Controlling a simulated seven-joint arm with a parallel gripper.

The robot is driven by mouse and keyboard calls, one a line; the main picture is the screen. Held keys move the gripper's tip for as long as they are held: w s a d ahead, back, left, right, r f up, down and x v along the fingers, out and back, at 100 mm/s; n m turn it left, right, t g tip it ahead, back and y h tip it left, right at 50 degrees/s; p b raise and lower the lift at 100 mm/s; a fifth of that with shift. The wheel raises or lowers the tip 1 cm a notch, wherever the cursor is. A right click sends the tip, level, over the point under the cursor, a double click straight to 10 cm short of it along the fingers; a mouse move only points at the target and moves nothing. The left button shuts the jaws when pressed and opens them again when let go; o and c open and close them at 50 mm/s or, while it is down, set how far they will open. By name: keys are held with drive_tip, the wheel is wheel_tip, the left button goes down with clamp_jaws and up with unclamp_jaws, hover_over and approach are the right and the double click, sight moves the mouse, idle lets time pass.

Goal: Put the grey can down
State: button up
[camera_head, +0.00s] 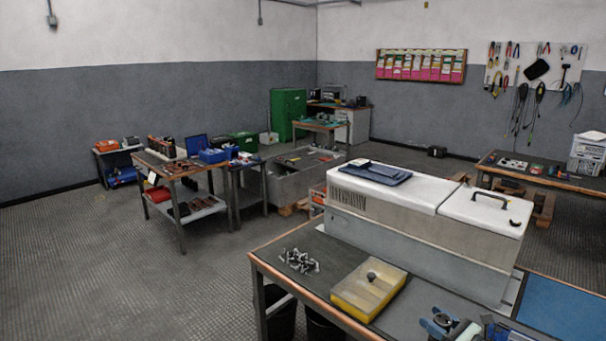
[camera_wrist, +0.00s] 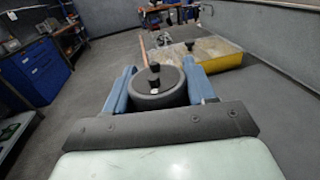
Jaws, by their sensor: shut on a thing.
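The grey can (camera_wrist: 158,92) is a round cylinder with two black posts on its top, seen in the wrist view. My gripper (camera_wrist: 158,88) has its two blue fingers closed on either side of it. In the head view my gripper (camera_head: 446,325) is at the bottom edge, over the near workbench, right of the yellow box. The can is mostly hidden there, and I cannot tell whether its base touches the bench.
The workbench (camera_head: 290,290) carries a yellow box (camera_head: 368,291) with a black knob, which also shows in the wrist view (camera_wrist: 215,60), and a pile of small metal parts (camera_head: 299,261). A large white-lidded machine (camera_head: 420,235) stands behind. Dark bench top beside the box is bare.

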drive_tip(key=w+a+n+g+y, duration=0.1)
drive_tip(key=a+n+g+y, duration=0.1)
drive_tip(key=a, duration=0.8)
drive_tip(key=w+a+f+n+g+y, duration=0.1)
drive_tip(key=a+n+g+y, duration=0.1)
drive_tip(key=a, duration=0.8)
drive_tip(key=shift+w+a+f, duration=0.3)
drive_tip(key=shift+w+a, duration=0.05)
drive_tip(key=shift+w, duration=0.05)
drive_tip(key=shift+d, duration=0.15)
